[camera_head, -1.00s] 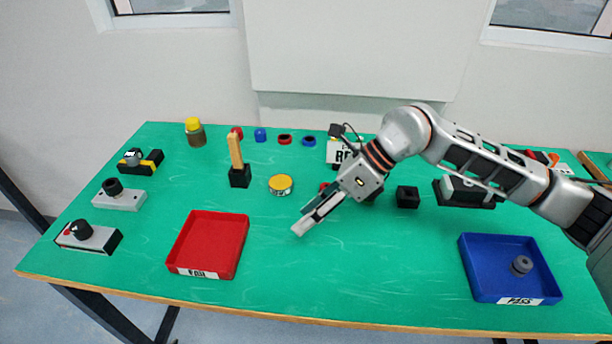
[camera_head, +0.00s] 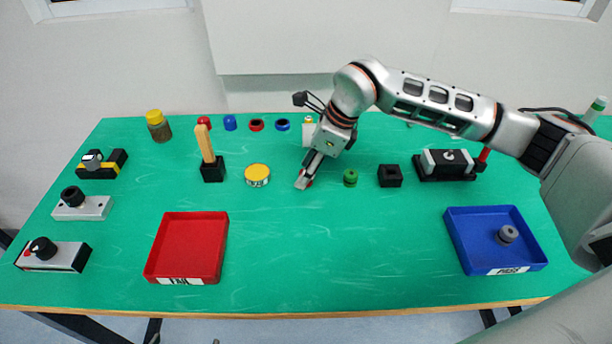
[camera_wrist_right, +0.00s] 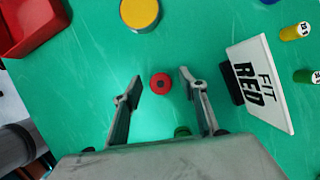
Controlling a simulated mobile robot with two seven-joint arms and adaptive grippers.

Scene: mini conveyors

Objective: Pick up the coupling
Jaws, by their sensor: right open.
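A small red round coupling (camera_wrist_right: 160,84) with a dark centre stands on the green table in the right wrist view, between the spread fingers of my right gripper (camera_wrist_right: 160,76) and apart from both. In the head view my right gripper (camera_head: 304,180) is low over the middle of the table and mostly hides the red piece. A green coupling-like piece (camera_head: 350,177) stands just to its right; in the wrist view it is partly hidden by the gripper. A grey one (camera_head: 507,235) lies in the blue PASS tray (camera_head: 468,262). My left gripper is not in view.
A sign reading FIT RED (camera_wrist_right: 262,85) stands close right of the fingers in the wrist view. A yellow-topped tin (camera_head: 257,175) and black square block (camera_head: 390,176) flank the gripper. The red FAIL tray (camera_head: 160,250) is front left. The table's front middle is clear.

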